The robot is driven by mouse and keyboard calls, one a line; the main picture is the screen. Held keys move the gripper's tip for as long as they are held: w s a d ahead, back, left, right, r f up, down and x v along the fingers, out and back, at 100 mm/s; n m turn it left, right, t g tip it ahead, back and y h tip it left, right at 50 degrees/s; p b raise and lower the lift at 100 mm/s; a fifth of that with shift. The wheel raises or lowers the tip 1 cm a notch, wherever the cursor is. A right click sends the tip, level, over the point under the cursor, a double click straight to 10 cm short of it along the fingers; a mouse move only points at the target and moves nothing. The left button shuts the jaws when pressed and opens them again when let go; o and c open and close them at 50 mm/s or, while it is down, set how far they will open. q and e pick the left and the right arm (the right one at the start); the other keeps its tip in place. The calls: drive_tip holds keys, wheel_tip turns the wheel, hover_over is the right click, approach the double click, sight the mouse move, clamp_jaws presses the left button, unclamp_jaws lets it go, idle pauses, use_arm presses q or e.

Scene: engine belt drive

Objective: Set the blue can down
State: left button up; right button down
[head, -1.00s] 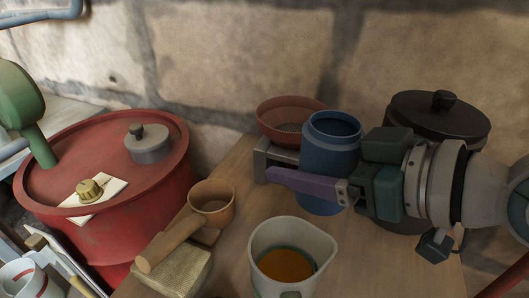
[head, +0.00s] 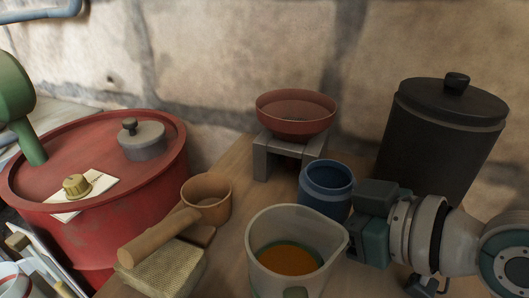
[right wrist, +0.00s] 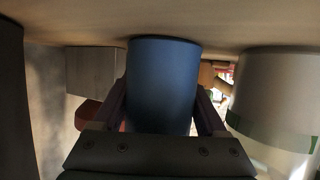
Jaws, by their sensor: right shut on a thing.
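The blue can (head: 326,190) is upright on or just above the wooden table, in front of the grey stand and behind the jug. My right gripper (right wrist: 162,106) is shut on it, with one finger on each side in the right wrist view. There the can (right wrist: 163,80) reaches up to the tabletop, which shows at the top of the picture; I cannot tell whether it touches. In the head view the jug and the can hide the fingers. My left gripper is not in view.
A pale jug (head: 262,240) with orange liquid stands close in front of the can. A red bowl (head: 296,116) sits on a grey stand (head: 262,158) behind it. A black lidded canister (head: 432,140) is at the right. A brown cup (head: 207,205) and a red drum (head: 100,240) are left.

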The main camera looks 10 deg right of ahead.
sight(347, 213)
drive_tip(key=shift+c, duration=1)
unclamp_jaws()
drive_tip(key=shift+s+d+r+p, duration=0.15)
drive_tip(key=shift+r+p, duration=0.1)
drive_tip(key=shift+p, duration=0.1)
drive_tip(key=p+v, duration=0.2)
drive_tip(key=v, duration=0.8)
drive_tip(key=shift+p, duration=0.4)
drive_tip(key=shift+s+d+r, duration=0.25)
drive_tip(key=shift+s+d, duration=0.05)
drive_tip(key=shift+s, duration=0.3)
